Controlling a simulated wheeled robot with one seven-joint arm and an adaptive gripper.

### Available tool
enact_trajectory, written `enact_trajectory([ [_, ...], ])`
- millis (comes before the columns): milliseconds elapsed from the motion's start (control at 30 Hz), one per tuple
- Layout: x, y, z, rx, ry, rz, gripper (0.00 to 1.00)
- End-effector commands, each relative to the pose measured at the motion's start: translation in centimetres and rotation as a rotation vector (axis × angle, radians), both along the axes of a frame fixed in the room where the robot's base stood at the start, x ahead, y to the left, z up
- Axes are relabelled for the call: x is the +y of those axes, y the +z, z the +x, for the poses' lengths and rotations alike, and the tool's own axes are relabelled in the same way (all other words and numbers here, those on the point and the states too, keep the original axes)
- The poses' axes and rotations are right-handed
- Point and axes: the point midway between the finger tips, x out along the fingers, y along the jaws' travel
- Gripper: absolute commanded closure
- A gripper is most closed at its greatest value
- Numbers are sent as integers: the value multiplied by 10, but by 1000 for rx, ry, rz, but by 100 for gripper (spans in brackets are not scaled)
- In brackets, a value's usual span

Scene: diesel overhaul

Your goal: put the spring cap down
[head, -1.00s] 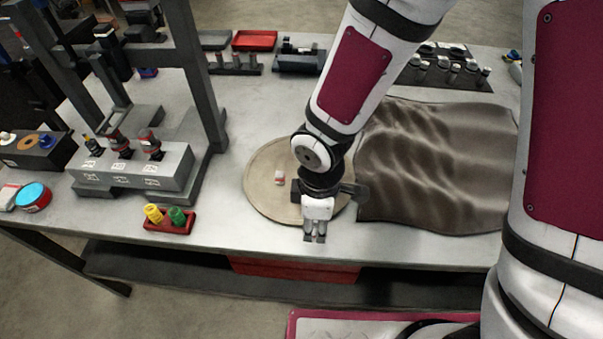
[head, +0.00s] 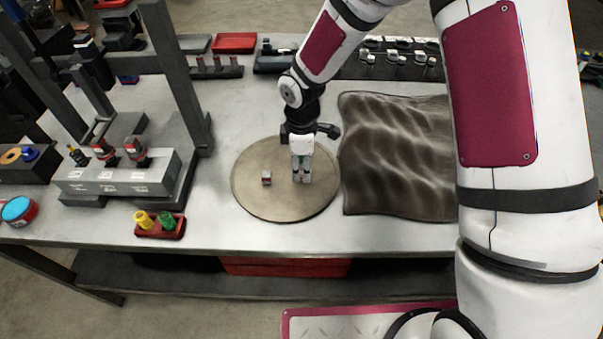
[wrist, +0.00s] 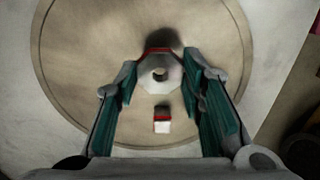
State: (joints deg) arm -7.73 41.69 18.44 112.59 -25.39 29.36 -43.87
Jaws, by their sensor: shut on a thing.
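The spring cap (wrist: 160,75) appears to be the pale, faceted piece with a round hole and a red far edge, seen between my fingers in the wrist view. My gripper (wrist: 161,80) is shut on it with green-padded fingers on either side. In the head view my gripper (head: 301,178) points down over the right half of a round tan board (head: 285,210). The cap is mostly hidden by the fingers there. A dark shadow lies on the board beyond the cap; I cannot tell whether the cap touches the board.
A small red and white block (head: 266,178) sits on the board, left of my gripper. A rumpled dark cloth (head: 395,160) lies to the right. A red tray with yellow and green pieces (head: 160,226) and a grey injector block (head: 115,178) stand left.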

Motion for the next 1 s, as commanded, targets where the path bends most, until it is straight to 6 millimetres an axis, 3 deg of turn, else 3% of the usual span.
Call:
enact_trajectory([
  [233, 0, -30, -5, 6, 1, -2, 92],
  [667, 0, -36, -3, 5, 1, -2, 92],
  [700, 0, -35, -3, 5, 1, -2, 55],
  [733, 0, -35, -3, 5, 1, -2, 48],
  [767, 0, -35, -4, 5, 1, -2, 44],
  [1000, 0, -35, -3, 5, 1, -2, 44],
])
